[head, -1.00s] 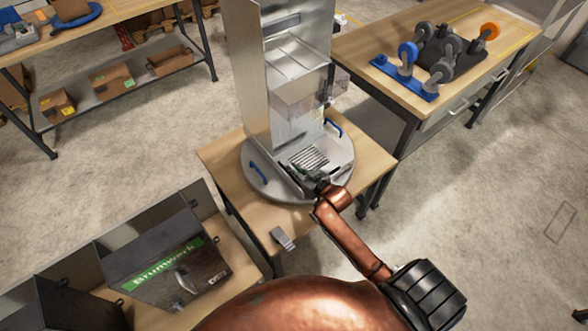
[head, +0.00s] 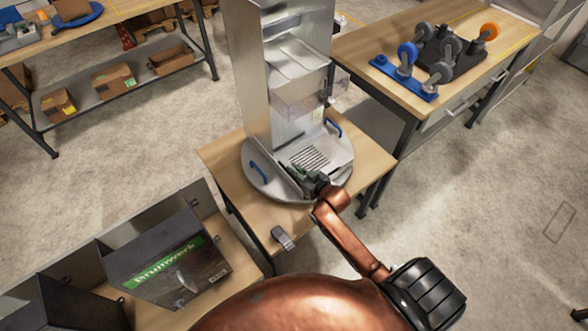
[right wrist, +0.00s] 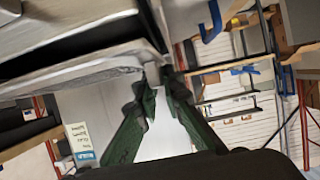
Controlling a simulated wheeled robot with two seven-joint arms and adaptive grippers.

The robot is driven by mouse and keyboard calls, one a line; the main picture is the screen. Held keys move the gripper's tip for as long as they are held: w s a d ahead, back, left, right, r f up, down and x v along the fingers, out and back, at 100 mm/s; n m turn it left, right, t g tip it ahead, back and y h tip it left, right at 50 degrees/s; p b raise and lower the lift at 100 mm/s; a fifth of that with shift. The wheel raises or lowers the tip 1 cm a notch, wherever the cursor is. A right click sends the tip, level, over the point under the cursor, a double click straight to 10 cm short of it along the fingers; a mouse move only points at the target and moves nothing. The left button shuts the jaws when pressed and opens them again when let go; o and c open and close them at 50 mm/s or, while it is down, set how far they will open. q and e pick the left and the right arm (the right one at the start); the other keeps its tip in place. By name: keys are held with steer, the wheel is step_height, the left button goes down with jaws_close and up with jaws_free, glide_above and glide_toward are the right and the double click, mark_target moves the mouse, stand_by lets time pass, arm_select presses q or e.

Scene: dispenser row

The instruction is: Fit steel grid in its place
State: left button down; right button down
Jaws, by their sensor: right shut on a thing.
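The steel grid (head: 308,157), a slotted metal plate, lies at the foot of the tall steel dispenser (head: 262,80), over its round base plate (head: 262,183). It looks roughly level; whether it is fully seated I cannot tell. My right gripper (head: 309,176) is at the grid's near edge, shut on it. In the right wrist view its green fingers (right wrist: 156,92) close around a small pale edge, beside a grey metal plate whose identity is unclear. The grip is partly hidden by my wrist in the head view. My left gripper is out of view.
A small grey metal piece (head: 283,238) lies on the near edge of the wooden table (head: 222,152). A blue handle (head: 258,172) stands left on the base. A dark labelled box (head: 165,260) is at lower left. A bench with casters (head: 408,60) is at right.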

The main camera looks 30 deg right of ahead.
steer(key=shift+f, duration=0.6)
steer(key=c, duration=2)
jaws_free()
steer(key=shift+o, duration=0.2)
steer(key=shift+f, duration=0.1)
steer(key=shift+s, duration=0.1)
